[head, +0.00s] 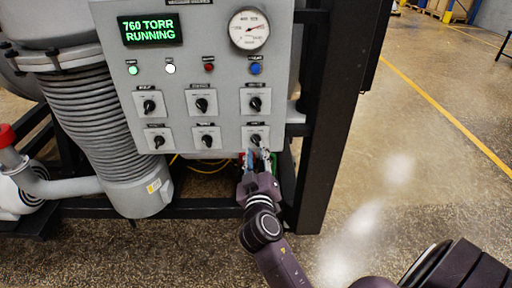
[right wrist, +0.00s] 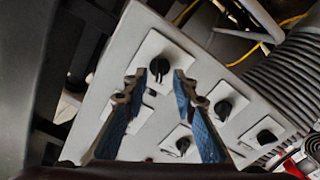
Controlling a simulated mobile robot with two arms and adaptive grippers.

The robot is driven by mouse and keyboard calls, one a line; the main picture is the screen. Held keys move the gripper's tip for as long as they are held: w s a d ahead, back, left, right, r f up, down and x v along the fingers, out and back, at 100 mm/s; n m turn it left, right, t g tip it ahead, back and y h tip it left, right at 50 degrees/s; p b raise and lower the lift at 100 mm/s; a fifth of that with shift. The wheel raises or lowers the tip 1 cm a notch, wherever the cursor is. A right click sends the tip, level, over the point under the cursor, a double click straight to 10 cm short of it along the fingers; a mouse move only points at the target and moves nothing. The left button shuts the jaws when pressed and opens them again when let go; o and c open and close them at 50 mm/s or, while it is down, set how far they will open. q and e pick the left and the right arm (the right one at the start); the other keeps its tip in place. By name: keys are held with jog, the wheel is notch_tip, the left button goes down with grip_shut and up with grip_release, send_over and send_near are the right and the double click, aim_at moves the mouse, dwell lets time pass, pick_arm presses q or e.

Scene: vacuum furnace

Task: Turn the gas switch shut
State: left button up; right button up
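The grey control panel (head: 225,110) has two rows of black rotary switches on white plates. Their labels are too small to read, so I cannot tell by name which is the gas switch. My right gripper (head: 258,156) is at the bottom-right switch (head: 256,138), just below it in the head view. In the right wrist view, the fingers of the right gripper (right wrist: 158,88) are open, with this switch's black knob (right wrist: 159,68) showing between and beyond the tips. I see no clear contact. My left gripper is not in view.
A green display (head: 150,29) reads 760 TORR RUNNING. A dial gauge (head: 249,29) and several small round buttons sit above the switches. A black frame post (head: 317,130) stands right of the panel, a ribbed bellows (head: 105,125) left. The floor at right is open.

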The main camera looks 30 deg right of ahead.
jog(key=v, duration=0.4)
jog(key=shift+s, duration=0.1)
dwell(0.3)
jog(key=a+f+n+g+y, duration=0.1)
jog(key=a+f+n+y, duration=0.2)
jog(key=f, duration=0.9)
jog(key=a+f+g+y, duration=0.25)
jog(key=a+f, duration=0.25)
jog(key=f, duration=0.7)
jog(key=s+a+f+n+g+y, duration=0.15)
jog(key=s+f, duration=0.25)
jog(key=f, duration=0.4)
jog(key=s+a+f+m+g+y, duration=0.1)
jog(key=s+a+f, duration=0.3)
jog(key=f, duration=0.5)
jog(key=s+f+g+y, duration=0.1)
jog(key=s+f+g, duration=0.3)
jog(key=s+f, duration=1)
jog(key=s+d+f+g, duration=0.2)
jog(key=s+f, duration=0.2)
jog(key=s, duration=0.7)
jog(key=s+d+f+g, duration=0.1)
jog(key=s+f+g, duration=0.1)
jog(key=s, duration=1)
jog(key=shift+s+d+f+m+y, duration=0.3)
jog(key=shift+d+f+m, duration=0.15)
jog(key=shift+f, duration=0.45)
